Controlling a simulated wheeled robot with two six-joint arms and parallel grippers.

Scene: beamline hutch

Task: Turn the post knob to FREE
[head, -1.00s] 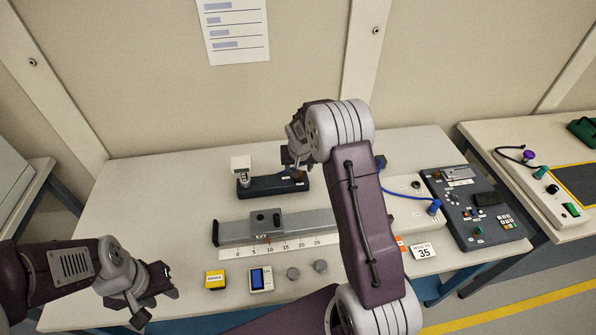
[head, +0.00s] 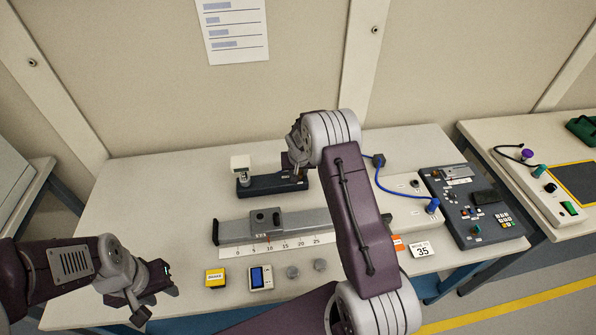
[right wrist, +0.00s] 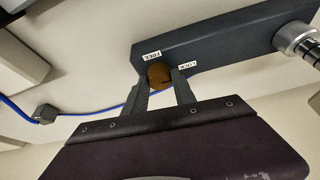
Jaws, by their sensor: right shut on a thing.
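The post knob (right wrist: 158,74) is a small round brown knob on a dark base (right wrist: 215,48), between a FREE label (right wrist: 152,55) and a LOCK label (right wrist: 181,71). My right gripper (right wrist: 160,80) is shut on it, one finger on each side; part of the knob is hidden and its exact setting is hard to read. In the head view the dark base (head: 265,187) stands at the back of the table, with the right gripper (head: 297,163) over its right end. My left gripper (head: 158,282) hangs over the front left of the table, away from the base; its jaw gap is unclear.
A rail with a scale (head: 232,231) lies in front of the base. A yellow box (head: 215,278), a blue-screen device (head: 261,278) and two grey cylinders stand along the front. A blue cable (head: 395,192) and a control panel (head: 462,200) are to the right.

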